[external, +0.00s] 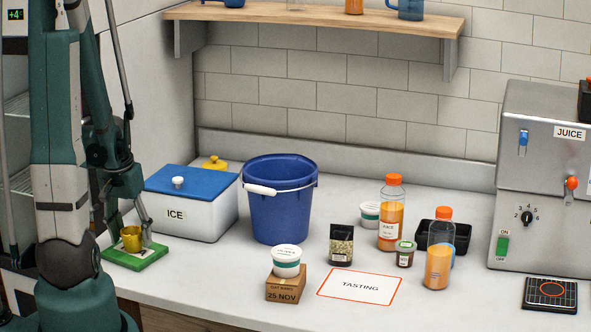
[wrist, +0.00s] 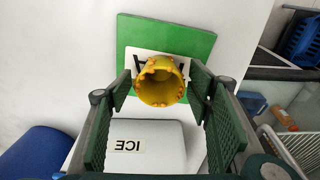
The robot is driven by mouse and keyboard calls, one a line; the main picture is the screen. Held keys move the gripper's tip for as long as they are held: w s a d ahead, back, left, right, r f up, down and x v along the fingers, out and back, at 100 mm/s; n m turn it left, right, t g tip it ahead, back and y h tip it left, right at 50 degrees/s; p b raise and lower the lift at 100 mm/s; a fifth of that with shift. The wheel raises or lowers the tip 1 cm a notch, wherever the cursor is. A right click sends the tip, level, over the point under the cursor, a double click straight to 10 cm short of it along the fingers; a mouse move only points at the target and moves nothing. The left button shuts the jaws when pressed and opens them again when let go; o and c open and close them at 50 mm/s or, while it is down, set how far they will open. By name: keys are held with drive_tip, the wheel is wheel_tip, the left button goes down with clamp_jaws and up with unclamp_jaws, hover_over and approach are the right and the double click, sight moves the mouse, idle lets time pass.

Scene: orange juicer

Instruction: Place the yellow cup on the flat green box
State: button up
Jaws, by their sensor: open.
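The yellow cup (external: 131,239) is upright on the flat green box (external: 150,259) at the left end of the counter and appears to rest on it. In the wrist view I look down into the cup (wrist: 161,83), which is over a white label on the green box (wrist: 195,45). My gripper (external: 134,232) is low at the cup. Its fingers (wrist: 160,92) are open, one on each side of the cup, and seem apart from it. My fingers hide part of the box's near edge in the wrist view.
The ICE container (external: 211,217) with a blue lid stands close to the right of the green box. A blue bucket (external: 280,210) stands beyond it. Cartons, bottles and a TASTING card (external: 360,287) are farther right. The counter's front strip between box and small carton is clear.

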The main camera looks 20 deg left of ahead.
sight(131, 251)
drive_tip(key=shift+r, duration=0.15)
wheel_tip(131, 251, up, 12)
drive_tip(key=s+p, duration=0.1)
drive_tip(key=p, duration=0.2)
drive_tip(key=shift+s, duration=0.4)
idle(0.5)
drive_tip(key=shift+d, duration=0.1)
idle(0.6)
drive_tip(key=s+d+r+t, duration=0.3)
drive_tip(key=d+r+t, duration=0.2)
drive_tip(key=d+r, duration=0.8)
drive_tip(key=shift+s+d+r, duration=0.2)
drive_tip(key=shift+d+r, duration=0.2)
drive_tip(key=shift+r, duration=0.75)
drive_tip(key=shift+f, duration=0.15)
